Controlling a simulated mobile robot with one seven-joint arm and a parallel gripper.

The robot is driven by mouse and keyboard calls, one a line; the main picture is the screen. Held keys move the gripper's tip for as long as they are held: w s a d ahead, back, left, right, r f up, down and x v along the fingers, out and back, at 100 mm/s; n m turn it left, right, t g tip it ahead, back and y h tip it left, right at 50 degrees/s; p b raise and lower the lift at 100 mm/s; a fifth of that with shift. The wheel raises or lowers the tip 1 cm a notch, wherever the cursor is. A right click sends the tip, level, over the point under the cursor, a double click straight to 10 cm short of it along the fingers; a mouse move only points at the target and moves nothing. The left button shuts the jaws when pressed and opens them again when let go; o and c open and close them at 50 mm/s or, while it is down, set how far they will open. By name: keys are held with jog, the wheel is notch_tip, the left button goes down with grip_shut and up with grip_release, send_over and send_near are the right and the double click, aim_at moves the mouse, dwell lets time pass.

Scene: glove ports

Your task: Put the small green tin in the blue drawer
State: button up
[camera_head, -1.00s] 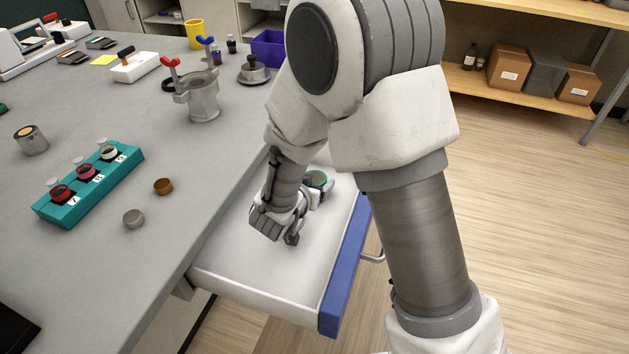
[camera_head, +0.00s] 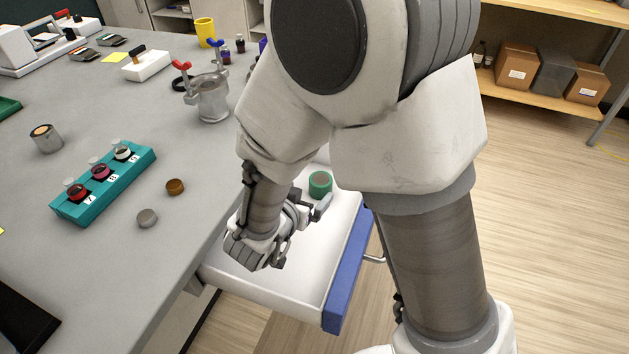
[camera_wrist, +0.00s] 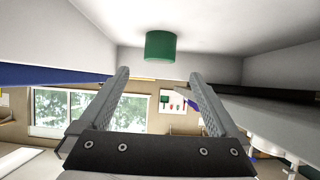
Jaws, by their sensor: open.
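The small green tin (camera_head: 320,184) rests on the white floor of the open blue-fronted drawer (camera_head: 346,272), toward its far end. In the wrist view the tin (camera_wrist: 161,45) shows beyond the fingertips, apart from both fingers. My gripper (camera_wrist: 160,78) is open and empty, with clear space between its fingers. In the head view my gripper (camera_head: 322,206) is low over the drawer, just nearer than the tin. My arm hides part of the drawer's interior.
On the grey bench (camera_head: 150,270) left of the drawer stand a teal rack (camera_head: 105,184) with jars, a brown disc (camera_head: 175,187), a grey disc (camera_head: 147,218) and a metal pot (camera_head: 212,100). Wooden floor right of the drawer is clear.

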jog(key=shift+v, duration=1.2)
notch_tip(320, 180, up, 13)
jog(key=w+n+g+y, duration=0.1)
jog(key=n+y, duration=0.2)
jog(key=y, duration=0.5)
jog(key=s+d+r+g+h, duration=0.2)
jog(key=s+d, duration=0.6)
jog(key=s+d+r+n+g+h, duration=0.1)
jog(key=s+d+g, duration=0.1)
jog(key=s+d, duration=0.6)
jog(key=shift+s+d+r+g+h, duration=0.15)
jog(key=shift+d+r+g+h, duration=0.25)
jog(key=shift+d, duration=0.1)
jog(key=shift+s, duration=0.1)
